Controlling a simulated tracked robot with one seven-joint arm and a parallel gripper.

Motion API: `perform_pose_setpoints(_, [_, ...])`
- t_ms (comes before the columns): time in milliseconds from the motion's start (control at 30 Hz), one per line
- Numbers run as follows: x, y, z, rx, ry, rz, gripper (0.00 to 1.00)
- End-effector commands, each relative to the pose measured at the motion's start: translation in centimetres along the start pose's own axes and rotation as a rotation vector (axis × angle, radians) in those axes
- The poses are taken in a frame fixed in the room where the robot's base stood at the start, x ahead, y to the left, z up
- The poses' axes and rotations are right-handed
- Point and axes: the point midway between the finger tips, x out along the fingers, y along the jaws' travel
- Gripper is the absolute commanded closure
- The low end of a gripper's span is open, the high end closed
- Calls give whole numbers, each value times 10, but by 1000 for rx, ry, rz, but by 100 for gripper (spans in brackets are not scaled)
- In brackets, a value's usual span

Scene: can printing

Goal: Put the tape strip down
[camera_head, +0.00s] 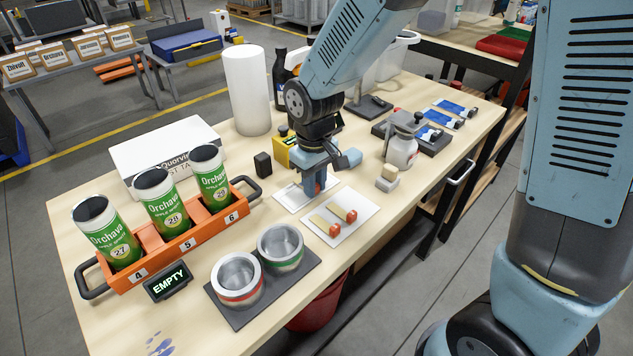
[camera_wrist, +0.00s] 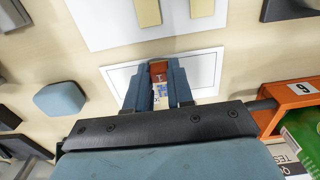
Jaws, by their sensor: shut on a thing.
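My gripper (camera_head: 318,186) points down over a white card (camera_head: 286,197), shut on a tape strip. In the wrist view the fingers (camera_wrist: 160,84) close around the strip's red end (camera_wrist: 159,68), and part of a pale printed strip shows below it. The wrist view also shows the card (camera_wrist: 207,86) with a thin dark outline beneath the fingers. I cannot tell whether the strip touches the card. A second white card (camera_head: 367,207) beside it carries two tan strips with orange-red ends (camera_head: 332,229); the strips also show in the wrist view (camera_wrist: 148,12).
An orange crate (camera_head: 141,275) holds green cans (camera_head: 165,205), with an "EMPTY" display (camera_head: 168,281) in front. Two open tins (camera_head: 237,279) stand on a dark mat (camera_head: 300,283).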

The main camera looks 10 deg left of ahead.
Motion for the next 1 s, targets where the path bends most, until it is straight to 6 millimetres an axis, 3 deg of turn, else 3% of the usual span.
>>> perform_pose_setpoints(333, [3, 0, 0, 1, 0, 0, 100])
perform_pose_setpoints(367, [3, 0, 0, 1, 0, 0, 76])
perform_pose_setpoints(600, [2, 0, 0, 1, 0, 0, 53])
perform_pose_setpoints(1000, [-8, 1, 0, 2, 3, 1, 53])
